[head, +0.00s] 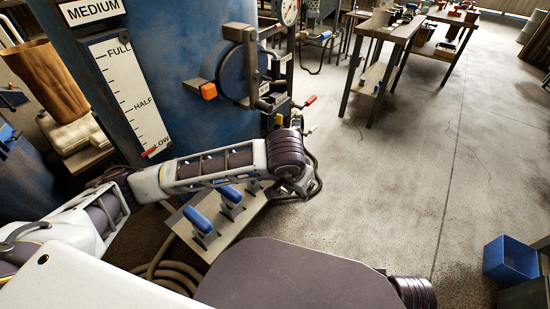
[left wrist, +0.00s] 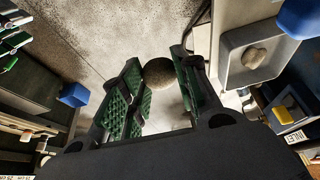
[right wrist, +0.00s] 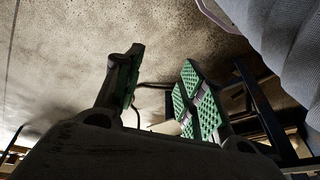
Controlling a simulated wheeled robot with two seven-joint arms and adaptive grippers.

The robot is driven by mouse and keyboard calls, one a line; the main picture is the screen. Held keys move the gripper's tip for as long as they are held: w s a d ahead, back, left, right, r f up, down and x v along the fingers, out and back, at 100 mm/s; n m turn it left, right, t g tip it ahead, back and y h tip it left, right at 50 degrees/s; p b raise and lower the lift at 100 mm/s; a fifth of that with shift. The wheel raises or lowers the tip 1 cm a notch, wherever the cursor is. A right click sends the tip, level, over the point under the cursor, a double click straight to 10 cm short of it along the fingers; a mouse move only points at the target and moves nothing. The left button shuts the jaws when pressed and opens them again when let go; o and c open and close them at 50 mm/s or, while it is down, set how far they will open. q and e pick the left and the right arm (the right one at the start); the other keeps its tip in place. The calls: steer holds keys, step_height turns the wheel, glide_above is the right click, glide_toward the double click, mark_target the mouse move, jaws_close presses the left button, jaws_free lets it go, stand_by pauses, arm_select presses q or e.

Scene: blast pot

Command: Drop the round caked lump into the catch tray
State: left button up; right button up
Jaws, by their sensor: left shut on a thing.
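A round, dark speckled lump (left wrist: 159,83) is pinched between the green pads of my left gripper (left wrist: 158,72) in the left wrist view, held clear above the concrete floor. To its right in that view is a pale square tray-like part (left wrist: 233,43) with a small round brownish thing (left wrist: 254,57) in its recess. I cannot tell whether this part is the catch tray. In the head view my left arm hides the left gripper and the lump. In the right wrist view my right gripper (right wrist: 160,85) is open and empty, its fingers well apart.
In the head view the blue pot (head: 165,60) with its level scale (head: 125,90) stands behind my left arm. Blue-handled levers (head: 230,199) sit on a plate below it. A blue bin (head: 508,260) is at lower right. Workbenches (head: 392,30) stand farther back; the floor between is clear.

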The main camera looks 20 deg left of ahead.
arm_select(q)
steer(key=w+a+b, duration=0.2)
steer(key=w+a, duration=0.9)
steer(key=a, duration=0.1)
steer(key=shift+a, duration=0.15)
arm_select(e)
steer(key=shift+w+a+f+t, duration=0.15)
steer(key=shift+a+f, duration=0.15)
steer(key=shift+f, duration=0.25)
steer(key=shift+w+a+f+t, duration=0.15)
steer(key=shift+a+f, duration=0.1)
steer(key=shift+f, duration=0.3)
arm_select(q)
steer(key=shift+w, duration=0.1)
steer(key=shift+w+a+f+b, duration=0.2)
steer(key=shift+a+f+b, duration=0.1)
steer(key=shift+f, duration=0.35)
steer(key=shift+w+a+f+b, duration=0.2)
steer(key=shift+f+b, duration=0.1)
steer(key=shift+f, duration=0.8)
arm_select(e)
steer(key=shift+w+a+f+t+y, duration=0.15)
steer(key=shift+a+f+y, duration=0.15)
steer(key=shift+f, duration=0.55)
steer(key=shift+a+f+t+y, duration=0.2)
steer(key=shift+f+y, duration=0.1)
steer(key=shift+f, duration=0.55)
